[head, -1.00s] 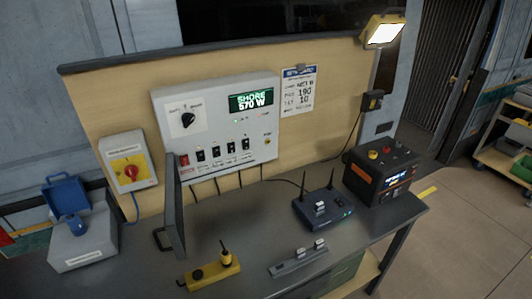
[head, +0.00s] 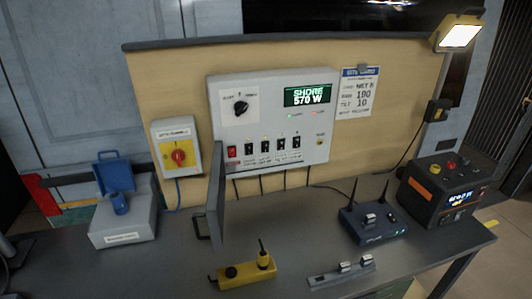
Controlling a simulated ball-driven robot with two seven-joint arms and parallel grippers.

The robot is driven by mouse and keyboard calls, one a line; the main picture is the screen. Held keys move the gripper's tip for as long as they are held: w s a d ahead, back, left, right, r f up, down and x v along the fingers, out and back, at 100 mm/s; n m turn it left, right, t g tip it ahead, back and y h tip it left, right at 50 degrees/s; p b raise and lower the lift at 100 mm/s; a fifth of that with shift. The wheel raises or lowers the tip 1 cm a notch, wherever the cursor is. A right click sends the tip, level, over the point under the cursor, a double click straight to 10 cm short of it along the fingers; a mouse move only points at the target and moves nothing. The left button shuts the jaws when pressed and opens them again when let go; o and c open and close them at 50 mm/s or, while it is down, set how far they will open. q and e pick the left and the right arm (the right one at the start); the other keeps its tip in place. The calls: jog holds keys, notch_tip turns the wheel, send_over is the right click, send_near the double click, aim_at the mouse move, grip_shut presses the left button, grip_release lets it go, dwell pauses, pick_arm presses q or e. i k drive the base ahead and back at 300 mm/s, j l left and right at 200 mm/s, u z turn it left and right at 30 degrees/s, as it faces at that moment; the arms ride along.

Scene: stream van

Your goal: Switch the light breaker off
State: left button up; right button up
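The light breaker is one of several black breaker switches (head: 265,148) in a row on the white power panel (head: 228,116); their labels are too small to read, so I cannot tell which one. A red rocker switch (head: 231,151) sits at the row's left end. The panel's display (head: 307,95) reads SHORE 570 W. The work lamp (head: 460,36) at the upper right is lit. An open dark panel door (head: 215,190) stands out below the panel's left part. Neither gripper shows in the head view.
A yellow-and-red rotary isolator (head: 178,154) hangs left of the panel. On the bench stand a grey box with an open blue socket (head: 122,227), a yellow pendant (head: 246,270), a switch strip (head: 341,272), a router (head: 374,224) and a black power unit (head: 440,187).

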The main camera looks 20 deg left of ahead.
aim_at(265, 145)
jog(key=k+j+u, duration=0.15)
jog(key=j, duration=0.5)
jog(key=j+u, duration=0.1)
jog(key=j, duration=0.6)
jog(key=k, duration=0.05)
